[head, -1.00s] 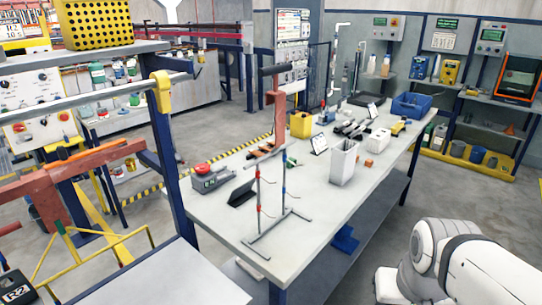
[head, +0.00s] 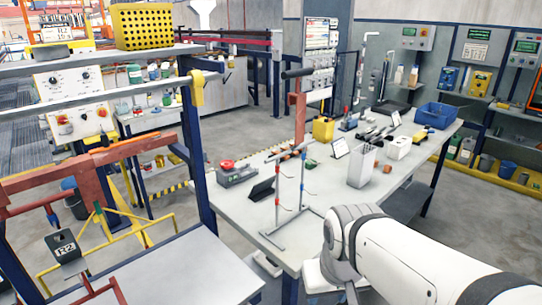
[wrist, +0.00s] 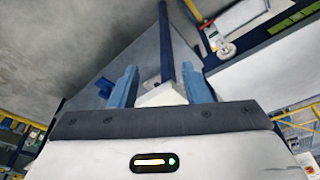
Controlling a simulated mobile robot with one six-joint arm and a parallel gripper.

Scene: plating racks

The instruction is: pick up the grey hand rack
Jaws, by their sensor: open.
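A thin grey stand-like frame (head: 303,178) with two uprights, red and blue bands and small side hooks stands on the table (head: 245,212) near its front end in the head view. It looks like the grey hand rack, though I cannot be sure. My white arm (head: 400,255) reaches in from the lower right, in front of the table's near corner. In the wrist view my gripper (wrist: 160,68) is open, its two blue fingers apart. A dark blue post and a white block show between or behind them; I cannot tell whether they touch. The rack is not clearly seen there.
A red-buttoned box (head: 237,174), a black angled plate (head: 262,189), a white bin (head: 362,166) and a yellow container (head: 323,130) stand on the table. A blue crate (head: 437,115) is at its far end. A blue-posted shelf frame (head: 200,150) rises at left.

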